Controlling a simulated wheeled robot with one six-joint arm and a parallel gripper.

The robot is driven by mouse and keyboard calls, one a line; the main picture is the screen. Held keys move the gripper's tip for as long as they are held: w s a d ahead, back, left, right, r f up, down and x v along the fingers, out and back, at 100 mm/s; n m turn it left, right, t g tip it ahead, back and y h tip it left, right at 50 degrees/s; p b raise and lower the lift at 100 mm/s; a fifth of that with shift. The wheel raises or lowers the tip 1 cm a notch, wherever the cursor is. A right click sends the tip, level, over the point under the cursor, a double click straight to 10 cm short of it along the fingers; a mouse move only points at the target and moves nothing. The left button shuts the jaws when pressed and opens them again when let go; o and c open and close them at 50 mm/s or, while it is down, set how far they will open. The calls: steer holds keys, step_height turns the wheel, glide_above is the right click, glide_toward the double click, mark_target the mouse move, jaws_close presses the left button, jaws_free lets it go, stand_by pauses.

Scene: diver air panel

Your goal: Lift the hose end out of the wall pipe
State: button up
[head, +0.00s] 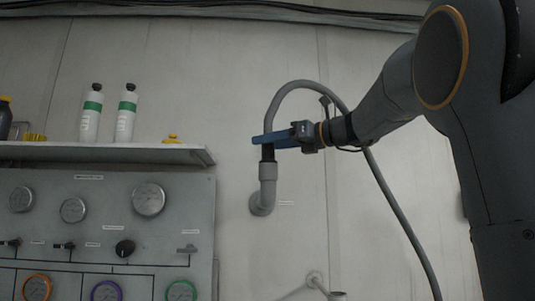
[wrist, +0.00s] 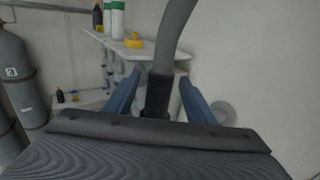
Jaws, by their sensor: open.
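The grey hose (head: 290,88) arches up and over, then hangs down to the right in the head view. Its dark end (head: 267,152) stands upright at the top of the grey wall pipe (head: 267,185), which bends out from a round wall flange. My gripper (head: 262,140) is level at the hose end, just above the pipe mouth. In the wrist view the hose end (wrist: 159,88) stands between the two blue fingers of my gripper (wrist: 157,92), with gaps on both sides. The jaws are open. The wrist housing hides the lower part of the hose end.
A shelf (head: 110,153) with bottles (head: 126,112) and a yellow item (head: 172,139) is left of my gripper. Below it is a panel (head: 105,225) with gauges and knobs. Gas cylinders (wrist: 20,80) stand at left in the wrist view. The wall right of the pipe is mostly bare.

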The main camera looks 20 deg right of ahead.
steer(key=p+x, duration=0.1)
steer(key=x, duration=0.3)
steer(key=shift+w+a+r+p, duration=0.1)
steer(key=shift+w+a+p, duration=0.05)
steer(key=shift+p, duration=0.25)
steer(key=c, duration=1.2)
step_height(320, 180, up, 10)
steer(key=shift+f+b, duration=0.1)
steer(key=shift+b, duration=0.3)
